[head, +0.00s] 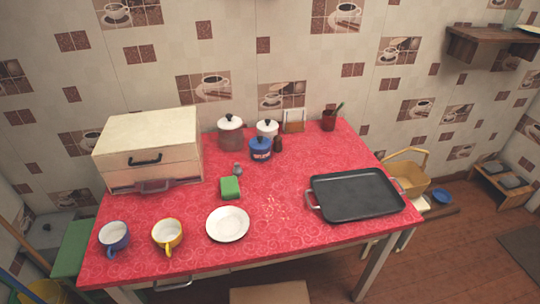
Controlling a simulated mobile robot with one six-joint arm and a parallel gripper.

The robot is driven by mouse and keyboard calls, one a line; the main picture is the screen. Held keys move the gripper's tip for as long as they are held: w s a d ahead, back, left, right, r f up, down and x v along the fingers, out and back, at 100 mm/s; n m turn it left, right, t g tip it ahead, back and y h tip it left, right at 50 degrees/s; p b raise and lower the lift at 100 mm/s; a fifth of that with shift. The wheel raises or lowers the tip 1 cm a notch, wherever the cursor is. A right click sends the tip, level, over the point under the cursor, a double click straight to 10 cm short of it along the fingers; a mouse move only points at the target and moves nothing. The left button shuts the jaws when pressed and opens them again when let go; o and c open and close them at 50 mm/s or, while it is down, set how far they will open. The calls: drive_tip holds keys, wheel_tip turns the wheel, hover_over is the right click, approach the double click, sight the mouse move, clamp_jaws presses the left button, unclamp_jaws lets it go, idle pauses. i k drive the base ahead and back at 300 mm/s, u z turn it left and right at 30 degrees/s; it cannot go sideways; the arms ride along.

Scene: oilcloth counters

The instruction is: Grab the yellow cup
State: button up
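The yellow cup (167,234) stands upright near the front edge of the red table, left of the middle. Its inside looks white, and its handle points toward the front edge. A blue cup (114,237) stands to its left, and a white plate (228,224) lies to its right, apart from it. Nothing covers the yellow cup. My gripper is not in view.
The red table (270,190) also holds a bread box (150,145) at the back left, a green sponge (230,188), a black tray (355,194) at the right, and several pots and jars at the back. A stool (270,292) stands before the front edge.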

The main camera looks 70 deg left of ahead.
sight(167, 233)
drive_tip(key=u, duration=1)
drive_tip(key=k, duration=0.1)
drive_tip(key=u, duration=2.8)
drive_tip(key=k, duration=0.65)
drive_tip(key=z, duration=0.25)
drive_tip(key=i, duration=0.65)
drive_tip(key=u, duration=0.05)
